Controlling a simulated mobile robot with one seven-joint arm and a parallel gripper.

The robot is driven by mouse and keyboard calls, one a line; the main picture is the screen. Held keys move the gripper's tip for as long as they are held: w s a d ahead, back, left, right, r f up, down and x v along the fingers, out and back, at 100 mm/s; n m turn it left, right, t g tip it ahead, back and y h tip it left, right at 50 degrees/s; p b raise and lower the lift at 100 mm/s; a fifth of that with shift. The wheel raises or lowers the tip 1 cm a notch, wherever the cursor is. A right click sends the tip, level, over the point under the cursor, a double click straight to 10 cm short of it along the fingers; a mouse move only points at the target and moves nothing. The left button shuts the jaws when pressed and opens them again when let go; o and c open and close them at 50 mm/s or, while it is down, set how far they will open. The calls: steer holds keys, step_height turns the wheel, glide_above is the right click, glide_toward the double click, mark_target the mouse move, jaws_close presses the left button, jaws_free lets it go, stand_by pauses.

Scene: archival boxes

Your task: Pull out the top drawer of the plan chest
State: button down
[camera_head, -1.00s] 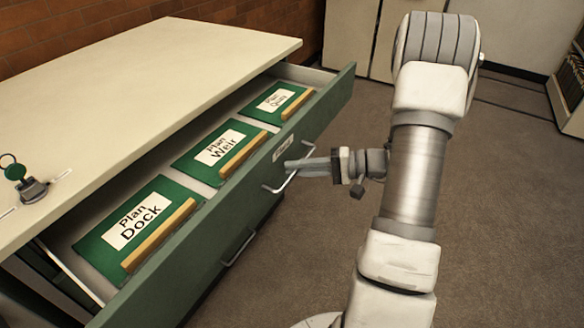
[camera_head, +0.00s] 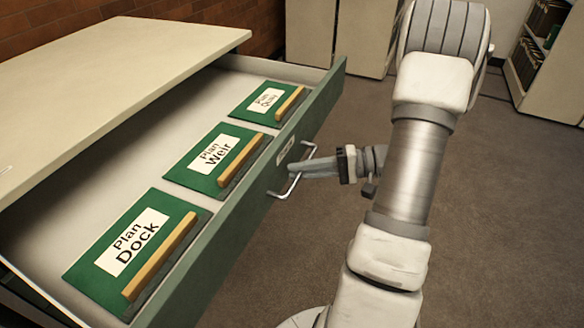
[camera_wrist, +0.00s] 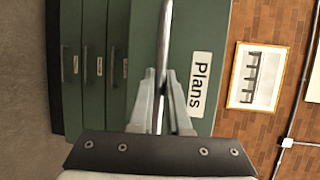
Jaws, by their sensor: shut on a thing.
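The plan chest (camera_head: 110,65) has a cream top and green drawer fronts. Its top drawer (camera_head: 228,222) stands well out, with a wide bare strip of its floor showing. Inside lie green folders labelled Plan Dock (camera_head: 137,245), Plan Weir (camera_head: 215,157) and one farther back (camera_head: 262,98), each with a wooden strip. My gripper (camera_head: 297,171) is shut on the drawer's metal handle (camera_head: 288,188). In the wrist view the fingers (camera_wrist: 161,100) close around the handle bar (camera_wrist: 163,35), beside the Plans label (camera_wrist: 200,84).
Lower drawers with handles (camera_wrist: 98,65) are shut in the wrist view. Cream cabinets (camera_head: 340,32) and a shelf unit (camera_head: 540,70) stand at the back. Carpeted floor (camera_head: 480,220) is open on the right. A framed picture (camera_wrist: 256,77) hangs on the brick wall.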

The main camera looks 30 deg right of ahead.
steer(key=shift+s+d, duration=0.55)
steer(key=shift+s, duration=0.2)
steer(key=c, duration=0.9)
jaws_free()
steer(key=p+v, duration=0.3)
steer(key=v, duration=1.4)
steer(key=shift+s+d+r, duration=0.1)
steer(key=shift+s+d, duration=0.05)
